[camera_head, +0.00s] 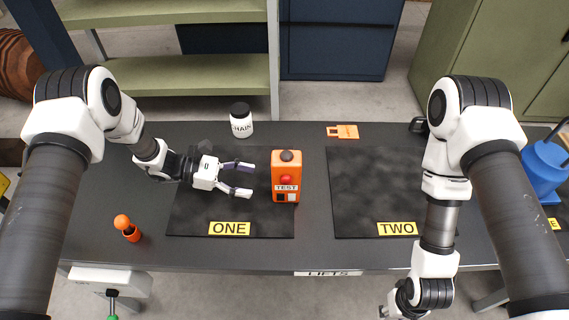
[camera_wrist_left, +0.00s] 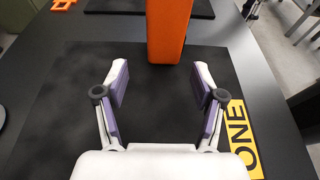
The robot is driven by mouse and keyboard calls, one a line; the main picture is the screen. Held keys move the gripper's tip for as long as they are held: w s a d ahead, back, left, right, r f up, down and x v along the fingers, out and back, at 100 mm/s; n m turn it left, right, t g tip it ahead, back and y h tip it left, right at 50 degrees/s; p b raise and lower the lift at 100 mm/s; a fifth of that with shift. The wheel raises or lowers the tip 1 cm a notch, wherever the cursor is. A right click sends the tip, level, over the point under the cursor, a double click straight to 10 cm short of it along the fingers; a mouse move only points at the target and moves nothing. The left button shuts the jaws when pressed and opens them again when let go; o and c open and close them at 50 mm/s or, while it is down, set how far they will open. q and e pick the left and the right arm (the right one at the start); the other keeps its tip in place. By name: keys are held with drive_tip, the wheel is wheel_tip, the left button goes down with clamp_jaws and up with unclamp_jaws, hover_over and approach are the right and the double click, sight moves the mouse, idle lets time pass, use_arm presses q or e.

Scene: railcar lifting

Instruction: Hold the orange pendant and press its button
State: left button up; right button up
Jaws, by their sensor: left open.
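The orange pendant (camera_head: 286,170) stands upright at the right edge of the black mat marked ONE. In the left wrist view the pendant (camera_wrist_left: 168,30) stands ahead, beyond the open fingertips (camera_wrist_left: 160,86), and is not touched. My right arm hangs at the right; its gripper (camera_head: 392,313) is mostly cut off at the bottom edge.
A white jar with a black lid (camera_head: 241,121) stands behind mat ONE (camera_head: 190,222). An orange card (camera_head: 342,131) lies behind mat TWO (camera_head: 350,190), which is bare. A blue container (camera_head: 543,168) is at far right.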

sight(282, 188)
use_arm(q)
drive_tip(key=shift+d+f, duration=0.2)
drive_tip(key=shift+d, duration=0.2)
drive_tip(key=d, duration=0.2)
drive_tip(key=s+d, duration=0.1)
drive_tip(key=d, duration=0.1)
drive_tip(key=shift+s+f+b, duration=0.1)
drive_tip(key=shift+f+b, duration=0.15)
drive_tip(key=shift+b, duration=0.05)
drive_tip(key=x, duration=0.2)
drive_tip(key=b+x, duration=0.1)
drive_tip(key=x, duration=0.1)
drive_tip(key=shift+w+a+f, duration=0.1)
drive_tip(key=shift+w+f, duration=0.15)
drive_tip(key=shift+w, duration=0.1)
drive_tip(key=shift+s+d+r, duration=0.1)
drive_tip(key=shift+s+d, duration=0.05)
drive_tip(key=shift+d, duration=0.35)
drive_tip(key=c, duration=0.9)
drive_tip(key=shift+o, duration=0.2)
use_arm(e)
drive_tip(key=shift+s+f, duration=0.3)
drive_tip(key=shift+f, duration=0.6)
clamp_jaws()
